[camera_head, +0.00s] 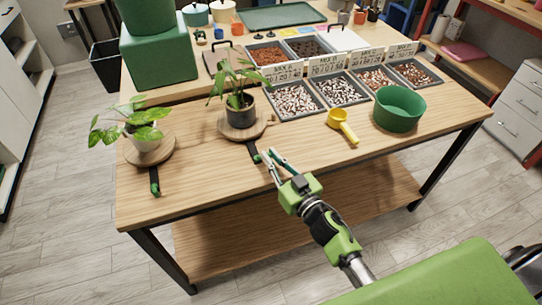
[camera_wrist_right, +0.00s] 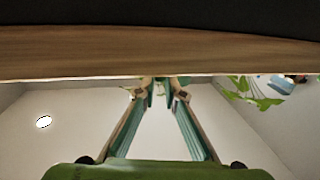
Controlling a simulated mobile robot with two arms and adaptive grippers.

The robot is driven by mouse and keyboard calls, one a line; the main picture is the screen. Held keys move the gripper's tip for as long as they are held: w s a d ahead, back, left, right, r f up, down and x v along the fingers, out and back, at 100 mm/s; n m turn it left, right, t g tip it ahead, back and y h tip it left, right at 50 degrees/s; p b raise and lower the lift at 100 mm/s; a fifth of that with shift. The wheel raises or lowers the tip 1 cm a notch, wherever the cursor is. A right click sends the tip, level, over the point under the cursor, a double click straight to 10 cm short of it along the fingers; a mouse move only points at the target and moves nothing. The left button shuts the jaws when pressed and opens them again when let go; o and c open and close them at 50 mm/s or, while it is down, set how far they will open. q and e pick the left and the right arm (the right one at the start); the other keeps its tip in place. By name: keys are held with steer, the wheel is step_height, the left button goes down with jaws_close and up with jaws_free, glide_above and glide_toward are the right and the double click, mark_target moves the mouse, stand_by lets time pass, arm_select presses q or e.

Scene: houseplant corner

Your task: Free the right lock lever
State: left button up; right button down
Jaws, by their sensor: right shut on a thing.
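The right lock lever (camera_head: 252,148), black with a green tip, sticks out toward the front edge from under the right round wooden turntable (camera_head: 229,132). A dark pot (camera_head: 240,107) with a leafy plant stands on that turntable. My right gripper (camera_head: 268,156) is at the lever's green end, shut on it; the fingers partly hide the contact. In the right wrist view the fingertips (camera_wrist_right: 158,94) come close together just below the wooden table edge (camera_wrist_right: 160,52), and the lever itself is hard to make out. My left gripper is in neither view.
A second lever (camera_head: 154,180) sticks out from the left turntable (camera_head: 160,155), which bears a pale pot with a plant. A yellow scoop (camera_head: 343,125), a green bowl (camera_head: 399,108) and trays of substrate (camera_head: 296,100) lie to the right. The front right tabletop (camera_head: 390,155) is clear.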

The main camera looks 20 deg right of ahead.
steer(key=shift+w+d+r+n+g+y+p, duration=0.1)
steer(key=shift+w+d+n+g+y+p, duration=0.1)
steer(key=shift+n+y+p, duration=0.25)
steer(key=shift+w+d+r+n+g+y+p, duration=0.15)
steer(key=shift+n+y, duration=0.2)
steer(key=shift+y, duration=0.3)
steer(key=shift+w+d+f+n+g+y, duration=0.15)
steer(key=shift+n+g+y, duration=0.2)
steer(key=shift+y, duration=0.2)
steer(key=shift+w+d+f+n+g+y, duration=0.1)
steer(key=shift+n+g+y, duration=0.1)
steer(key=shift+n+y, duration=0.3)
steer(key=shift+w+d+f+n+g+y+b, duration=0.15)
steer(key=shift+n+g+y, duration=0.15)
steer(key=shift+y, duration=0.25)
steer(key=shift+w+r+n+g+y+b, duration=0.1)
steer(key=shift+n+g+y+b, duration=0.1)
steer(key=shift+n+y, duration=0.25)
steer(key=shift+w+n+g+y+b, duration=0.25)
steer(key=shift+n+g+y+b, duration=0.25)
steer(key=shift+g+y, duration=0.2)
steer(key=shift+w+n+g+y+b, duration=0.2)
steer(key=shift+n+g+y+b, duration=0.35)
steer(key=shift+y, duration=0.2)
steer(key=c, duration=2.1)
jaws_free()
steer(key=shift+c, duration=0.2)
steer(key=shift+s, duration=0.1)
steer(key=v, duration=1.2)
